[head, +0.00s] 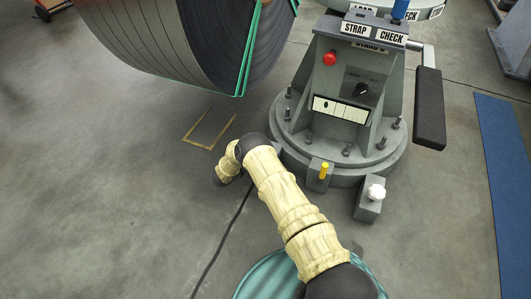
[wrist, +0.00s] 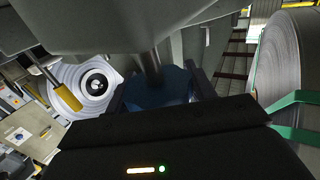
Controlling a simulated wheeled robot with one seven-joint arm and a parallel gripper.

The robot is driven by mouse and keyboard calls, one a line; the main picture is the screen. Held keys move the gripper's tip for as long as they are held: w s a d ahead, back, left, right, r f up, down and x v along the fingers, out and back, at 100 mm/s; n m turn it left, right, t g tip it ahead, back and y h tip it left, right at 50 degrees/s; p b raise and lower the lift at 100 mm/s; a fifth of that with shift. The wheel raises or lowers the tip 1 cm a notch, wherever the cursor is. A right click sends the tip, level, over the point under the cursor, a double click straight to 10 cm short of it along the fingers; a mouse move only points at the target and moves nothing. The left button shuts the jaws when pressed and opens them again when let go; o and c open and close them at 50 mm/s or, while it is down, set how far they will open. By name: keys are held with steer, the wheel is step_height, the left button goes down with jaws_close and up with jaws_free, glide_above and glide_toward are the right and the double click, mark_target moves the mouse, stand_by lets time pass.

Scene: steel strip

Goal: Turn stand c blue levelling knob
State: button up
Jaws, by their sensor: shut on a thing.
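Stand C (head: 345,110) is a grey pedestal on a round bolted base, with a red button, a black dial and a "STRAP CHECK" sign. In the wrist view the blue levelling knob (wrist: 158,88) sits under a grey shaft, between the dark fingers of my gripper (wrist: 160,98). My gripper is shut on it; the dark gripper body hides its lower part. In the head view my arm reaches to the left side of the base, and the blue knob and fingertips are hidden. A yellow knob (head: 323,171) and a white knob (head: 376,192) stand at the base's front.
A large steel coil with green straps (head: 225,40) hangs left of the stand. It also shows at right in the wrist view (wrist: 291,60). A black padded arm (head: 429,108) juts out at the stand's right.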

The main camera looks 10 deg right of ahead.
steer(key=m+g+b, duration=0.1)
steer(key=g, duration=0.1)
steer(key=m+g+h+b, duration=0.1)
steer(key=g+b, duration=0.1)
steer(key=shift+s+f+m, duration=0.2)
steer(key=shift+f+m, duration=0.15)
steer(key=shift+m, duration=0.05)
steer(key=shift+s+r+m+g+b, duration=0.15)
steer(key=shift+m+g+b, duration=0.5)
steer(key=shift+g, duration=0.5)
steer(key=shift+s+r+m+g+b, duration=0.1)
steer(key=shift+m+g+b, duration=0.55)
steer(key=shift+g, duration=0.5)
steer(key=shift+r+m+g, duration=0.15)
steer(key=shift+m+g, duration=0.75)
steer(key=shift+g, duration=0.3)
steer(key=o, duration=0.9)
steer(key=shift+o, duration=0.2)
steer(key=shift+d, duration=0.1)
steer(key=shift+a+r, duration=0.35)
steer(key=r+p, duration=0.2)
steer(key=r, duration=0.1)
steer(key=r+p, duration=0.2)
steer(key=r, duration=0.1)
steer(key=r+p, duration=0.3)
steer(key=shift+d+r, duration=0.1)
steer(key=shift+d, duration=0.2)
